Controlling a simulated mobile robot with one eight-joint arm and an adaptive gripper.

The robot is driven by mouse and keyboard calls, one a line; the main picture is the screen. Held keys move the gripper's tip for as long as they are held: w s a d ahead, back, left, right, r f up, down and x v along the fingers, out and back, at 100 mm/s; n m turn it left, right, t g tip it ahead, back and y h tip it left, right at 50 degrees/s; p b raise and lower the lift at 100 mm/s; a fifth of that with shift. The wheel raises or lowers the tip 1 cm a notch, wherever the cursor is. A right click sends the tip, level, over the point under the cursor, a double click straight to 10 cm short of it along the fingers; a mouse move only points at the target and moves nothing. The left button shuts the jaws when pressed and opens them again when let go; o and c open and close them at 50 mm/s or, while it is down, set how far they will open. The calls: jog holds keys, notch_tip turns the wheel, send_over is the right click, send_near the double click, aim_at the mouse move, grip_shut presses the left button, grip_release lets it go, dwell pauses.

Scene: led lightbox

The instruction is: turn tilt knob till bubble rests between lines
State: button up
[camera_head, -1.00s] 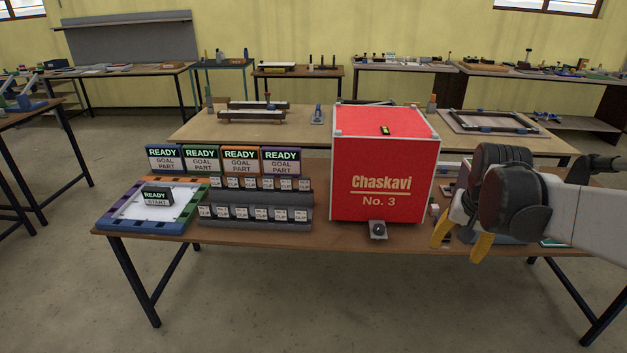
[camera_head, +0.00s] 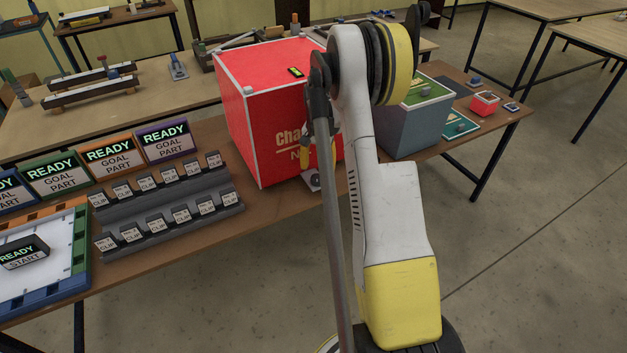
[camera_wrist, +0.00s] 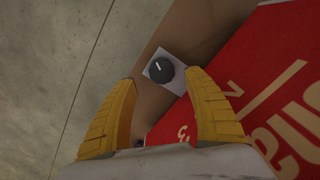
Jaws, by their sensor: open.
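The tilt knob (camera_wrist: 161,70) is a dark round dial with a white mark, on a pale plate (camera_wrist: 178,86) at the foot of the red box (camera_wrist: 245,85). In the wrist view it lies just beyond my open, empty yellow fingers (camera_wrist: 165,105), apart from them. In the head view my arm covers most of my gripper (camera_head: 307,160); one yellow finger shows in front of the box, above the pale plate (camera_head: 313,182). On top of the red box (camera_head: 262,110) sits a small yellow-green bubble level (camera_head: 296,72); its bubble and lines are too small to read.
Racks of labelled clips (camera_head: 170,225) stand left of the box, with a bordered tray (camera_head: 80,243) further left. A grey bin with a green top (camera_head: 412,130) stands to the right. The table's front edge runs close by the knob.

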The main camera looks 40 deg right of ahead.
aim_at(317, 178)
notch_tip(317, 178, down, 5)
jog(key=shift+a+f+b, duration=0.1)
jog(key=shift+f+b, duration=0.05)
jog(key=shift+b, duration=0.6)
jog(key=shift+w, duration=0.1)
jog(key=c, duration=1.2)
